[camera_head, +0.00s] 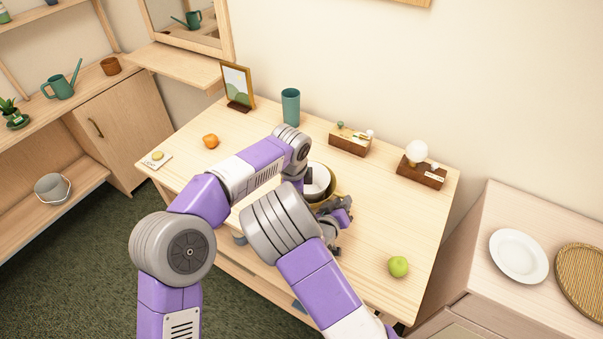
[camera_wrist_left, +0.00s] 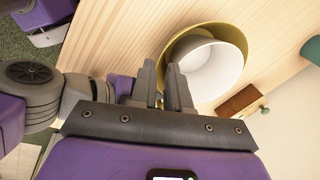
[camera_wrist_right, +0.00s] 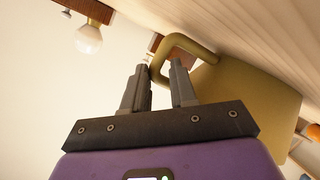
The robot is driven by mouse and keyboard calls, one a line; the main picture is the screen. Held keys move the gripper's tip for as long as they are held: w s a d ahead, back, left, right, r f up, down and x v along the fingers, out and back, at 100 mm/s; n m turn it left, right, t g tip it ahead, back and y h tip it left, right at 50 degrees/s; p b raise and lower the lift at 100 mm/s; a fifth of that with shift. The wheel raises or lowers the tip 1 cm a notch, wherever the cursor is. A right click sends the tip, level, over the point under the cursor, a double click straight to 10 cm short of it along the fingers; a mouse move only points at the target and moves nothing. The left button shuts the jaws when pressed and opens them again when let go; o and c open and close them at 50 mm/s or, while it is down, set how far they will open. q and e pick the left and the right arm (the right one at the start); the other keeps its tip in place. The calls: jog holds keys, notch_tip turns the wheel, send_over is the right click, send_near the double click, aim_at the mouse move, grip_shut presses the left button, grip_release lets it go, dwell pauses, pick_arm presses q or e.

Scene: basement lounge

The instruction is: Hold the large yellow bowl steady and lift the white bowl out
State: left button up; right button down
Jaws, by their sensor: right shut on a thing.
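The large yellow bowl (camera_head: 333,187) stands on the wooden table, partly hidden by my arms. The white bowl (camera_head: 317,180) sits inside it; both show in the left wrist view, the yellow bowl (camera_wrist_left: 240,42) around the white bowl (camera_wrist_left: 211,72). My right gripper (camera_head: 340,213) is at the yellow bowl's near right side. In the right wrist view its fingers (camera_wrist_right: 158,75) are shut on the yellow bowl's looped handle (camera_wrist_right: 180,40). My left gripper (camera_wrist_left: 160,72) has a narrow gap between its fingers, with the tips beside the yellow bowl's rim. My arm hides it in the head view.
A teal cup (camera_head: 290,107), a picture frame (camera_head: 237,86) and two wooden boxes (camera_head: 350,141) (camera_head: 421,172) stand along the table's back. An orange (camera_head: 210,141) lies left and a green apple (camera_head: 398,266) right. The table between bowls and apple is clear.

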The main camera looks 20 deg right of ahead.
pick_arm(q)
notch_tip(320, 180, up, 4)
jog(key=w+d+m, duration=0.1)
jog(key=d+m, duration=0.1)
jog(key=w+f, duration=0.1)
jog(key=f, duration=0.2)
jog(key=d+f, duration=0.1)
jog(key=f, duration=0.3)
jog(key=w+f, duration=0.1)
jog(key=f, duration=0.3)
jog(key=shift+w+d+f, duration=0.15)
jog(key=shift+w+d, duration=0.05)
jog(key=shift+w, duration=0.15)
grip_shut()
